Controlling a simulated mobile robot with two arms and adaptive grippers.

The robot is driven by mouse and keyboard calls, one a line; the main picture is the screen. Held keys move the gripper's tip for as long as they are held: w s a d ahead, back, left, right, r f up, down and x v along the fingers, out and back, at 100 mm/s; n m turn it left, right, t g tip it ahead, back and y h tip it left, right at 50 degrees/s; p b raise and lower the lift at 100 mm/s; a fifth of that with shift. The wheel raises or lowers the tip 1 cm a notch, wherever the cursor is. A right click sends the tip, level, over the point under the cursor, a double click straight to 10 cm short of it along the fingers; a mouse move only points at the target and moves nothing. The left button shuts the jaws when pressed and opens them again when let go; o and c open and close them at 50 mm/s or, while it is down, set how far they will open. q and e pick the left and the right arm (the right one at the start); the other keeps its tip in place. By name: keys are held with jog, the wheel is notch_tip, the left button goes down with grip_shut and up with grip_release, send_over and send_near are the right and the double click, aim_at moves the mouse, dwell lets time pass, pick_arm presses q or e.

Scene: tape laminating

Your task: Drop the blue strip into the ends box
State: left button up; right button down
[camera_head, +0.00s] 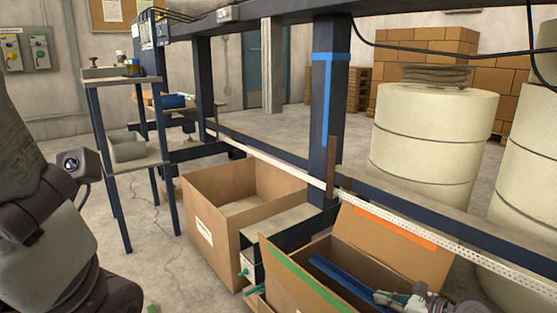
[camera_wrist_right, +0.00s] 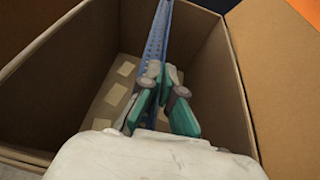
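The blue strip (camera_head: 345,281) is long and perforated. It slants inside the open cardboard box (camera_head: 296,285) at the lower right of the head view, which has green tape on its near rim. My right gripper (camera_head: 412,298) is at that box's right side. In the right wrist view, the strip (camera_wrist_right: 160,40) runs from the top down between the teal fingers of the gripper (camera_wrist_right: 163,78), whose tips close on it. The box floor and walls (camera_wrist_right: 212,60) lie around and below it.
A larger open cardboard box (camera_head: 212,222) with a white label stands to the left. A white perforated rail (camera_head: 420,232) runs along the dark frame behind the boxes. A dark post (camera_head: 325,110) with blue tape rises there. Large cream rolls (camera_head: 432,140) stand behind.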

jog(key=c, duration=1.2)
grip_release()
jog(key=shift+c, duration=0.2)
jog(key=shift+d, duration=0.15)
jog(key=v, duration=1.1)
jog(key=shift+s+d, duration=0.25)
jog(key=shift+s, duration=0.05)
jog(key=shift+r, duration=0.1)
